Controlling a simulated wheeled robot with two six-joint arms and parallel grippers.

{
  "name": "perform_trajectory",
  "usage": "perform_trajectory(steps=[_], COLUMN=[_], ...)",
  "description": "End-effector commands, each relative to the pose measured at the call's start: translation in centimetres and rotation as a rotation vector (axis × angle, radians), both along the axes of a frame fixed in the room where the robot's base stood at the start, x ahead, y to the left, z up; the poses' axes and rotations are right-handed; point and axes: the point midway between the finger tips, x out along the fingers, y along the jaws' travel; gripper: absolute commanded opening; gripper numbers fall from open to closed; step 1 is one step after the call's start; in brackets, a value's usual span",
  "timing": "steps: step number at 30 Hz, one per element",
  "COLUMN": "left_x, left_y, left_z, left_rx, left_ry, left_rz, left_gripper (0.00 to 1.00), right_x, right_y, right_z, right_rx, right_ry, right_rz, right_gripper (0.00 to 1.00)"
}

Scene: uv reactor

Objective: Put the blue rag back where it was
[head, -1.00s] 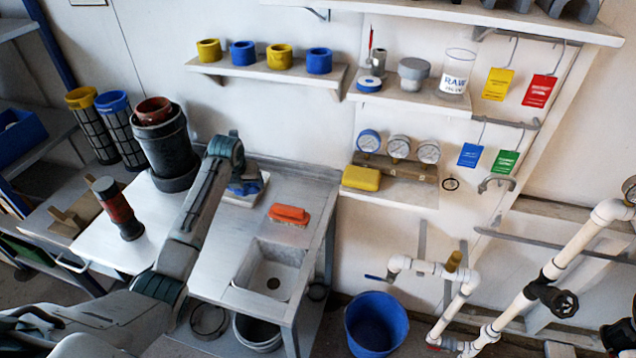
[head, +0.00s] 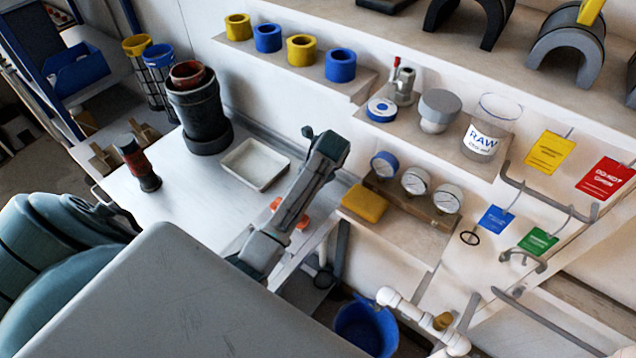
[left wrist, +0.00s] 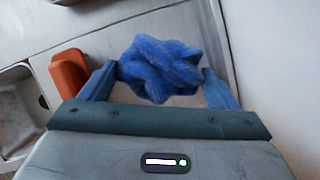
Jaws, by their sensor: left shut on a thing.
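The blue rag (left wrist: 160,62) is bunched between the two fingers of my left gripper (left wrist: 158,84) in the left wrist view, with a finger against each side. In the head view my left gripper (head: 326,147) is above the right end of the bench, and the rag is hidden behind it. The white shallow tray (head: 256,164) on the bench, left of the gripper, is empty. My right gripper is not in view.
An orange brush (head: 291,214) lies partly behind my left arm; it also shows in the left wrist view (left wrist: 69,73). A dark pot (head: 201,112) and a red-and-black cylinder (head: 137,163) stand on the bench. A shelf with a yellow sponge (head: 364,203) and gauges is close right.

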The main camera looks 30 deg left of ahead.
Motion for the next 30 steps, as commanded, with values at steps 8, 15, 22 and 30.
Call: perform_trajectory(steps=[8,15,22,30], left_x=[-0.1,0.0,0.0,0.0], left_y=[0.0,0.0,0.0,0.0], left_z=[-3.2,-5.4,-5.5,-5.7], left_rx=[0.000,-0.001,-0.001,-0.001], left_ry=[0.004,0.000,-0.001,-0.001], left_rz=[-0.002,-0.002,-0.003,-0.003], left_gripper=[0.61,0.61,0.61,1.00], right_x=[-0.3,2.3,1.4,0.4], right_y=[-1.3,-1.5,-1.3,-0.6], right_z=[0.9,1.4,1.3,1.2], right_rx=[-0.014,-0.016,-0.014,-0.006], right_ry=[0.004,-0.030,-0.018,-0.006], right_rz=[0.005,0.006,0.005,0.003], right_gripper=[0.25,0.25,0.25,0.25])
